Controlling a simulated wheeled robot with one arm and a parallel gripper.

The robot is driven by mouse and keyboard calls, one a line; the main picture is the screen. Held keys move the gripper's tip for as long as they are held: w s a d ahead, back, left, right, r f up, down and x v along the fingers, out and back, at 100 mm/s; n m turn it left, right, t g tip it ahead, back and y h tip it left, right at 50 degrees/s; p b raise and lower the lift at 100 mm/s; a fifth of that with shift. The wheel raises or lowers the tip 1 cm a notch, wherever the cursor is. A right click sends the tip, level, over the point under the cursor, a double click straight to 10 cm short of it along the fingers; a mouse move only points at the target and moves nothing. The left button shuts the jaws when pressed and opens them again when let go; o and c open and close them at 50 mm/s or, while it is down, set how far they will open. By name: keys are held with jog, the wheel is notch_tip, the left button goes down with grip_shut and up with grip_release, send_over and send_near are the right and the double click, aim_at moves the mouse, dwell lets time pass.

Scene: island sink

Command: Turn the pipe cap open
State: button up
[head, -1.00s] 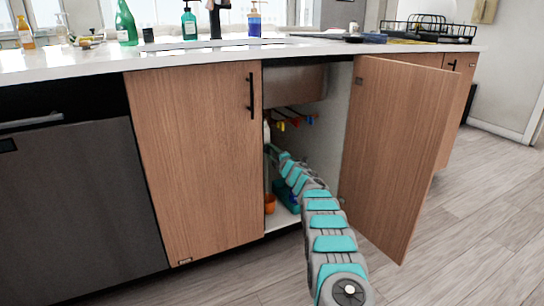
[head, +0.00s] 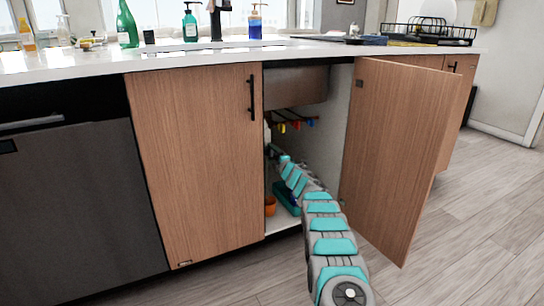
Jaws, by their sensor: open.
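My arm reaches through the open right side of the cabinet under the sink. Its far end passes behind the edge of the closed left door, so my gripper is hidden.
The closed left door (head: 195,165) hides the cabinet's left half. The open right door (head: 395,155) swings out right of my arm. An orange pot (head: 270,206) and a teal container (head: 284,199) stand on the cabinet floor. The sink basin (head: 295,85) hangs above.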

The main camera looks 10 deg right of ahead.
aim_at(272, 154)
jog(key=shift+s+d, duration=0.1)
jog(key=shift+s, duration=0.05)
jog(key=shift+b+v, duration=0.7)
jog(key=shift+v, duration=0.9)
jog(key=shift+s+d, duration=0.1)
jog(key=shift+s, duration=0.25)
jog(key=shift+v, duration=1.75)
jog(key=shift+r, duration=0.1)
